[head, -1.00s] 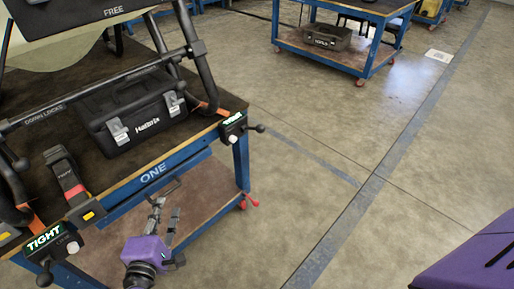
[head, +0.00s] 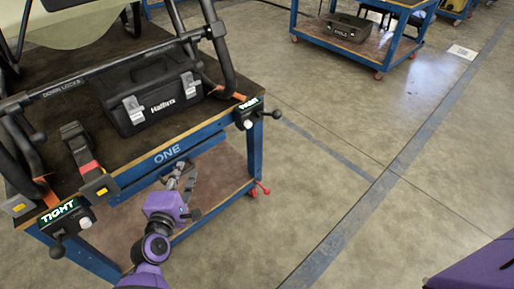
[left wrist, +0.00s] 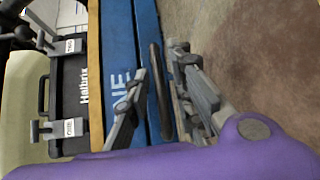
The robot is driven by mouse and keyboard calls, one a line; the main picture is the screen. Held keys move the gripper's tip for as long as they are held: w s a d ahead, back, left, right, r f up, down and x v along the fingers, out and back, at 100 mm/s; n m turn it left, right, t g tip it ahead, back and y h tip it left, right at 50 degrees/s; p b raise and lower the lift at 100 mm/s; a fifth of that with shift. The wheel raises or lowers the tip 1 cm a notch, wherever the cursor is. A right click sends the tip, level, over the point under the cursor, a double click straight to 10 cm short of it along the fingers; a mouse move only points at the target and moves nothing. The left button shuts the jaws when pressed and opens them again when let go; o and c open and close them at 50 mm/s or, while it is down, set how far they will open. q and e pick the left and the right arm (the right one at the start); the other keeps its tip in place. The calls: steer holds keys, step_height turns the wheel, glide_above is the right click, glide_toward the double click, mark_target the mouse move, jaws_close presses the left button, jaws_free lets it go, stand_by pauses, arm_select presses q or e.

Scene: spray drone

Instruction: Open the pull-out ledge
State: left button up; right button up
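The pull-out ledge shows as a blue front strip (left wrist: 147,22) beside the blue rail marked ONE (head: 167,154), under the top of the near workbench. Its dark bar handle (left wrist: 157,85) runs along that strip in the left wrist view. My left gripper (head: 181,176) is at the bench front, just below the ONE lettering. In the left wrist view its two fingers (left wrist: 161,62) are apart, one on each side of the handle, with visible gaps. In the head view the gripper hides most of the handle. My right gripper is not in view.
The bench top carries a black Hatbrix case (head: 155,100), a strap clamp (head: 85,155) and a dark tube frame. Two TIGHT-labelled clamps (head: 68,218) (head: 250,112) sit at its front corners. A lower shelf (head: 225,178) lies beneath.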

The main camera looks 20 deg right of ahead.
arm_select(q)
jaws_close()
steer(key=shift+s+d, duration=0.1)
steer(key=shift+s, duration=0.1)
steer(key=s+d+p, duration=0.2)
steer(key=s+d, duration=0.2)
steer(key=s, duration=0.8)
steer(key=s+d+p, duration=0.3)
steer(key=s+d, duration=0.1)
steer(key=s, duration=0.8)
steer(key=shift+s+r+p, duration=0.15)
steer(key=shift+s+p, duration=0.05)
steer(key=shift+p, duration=0.15)
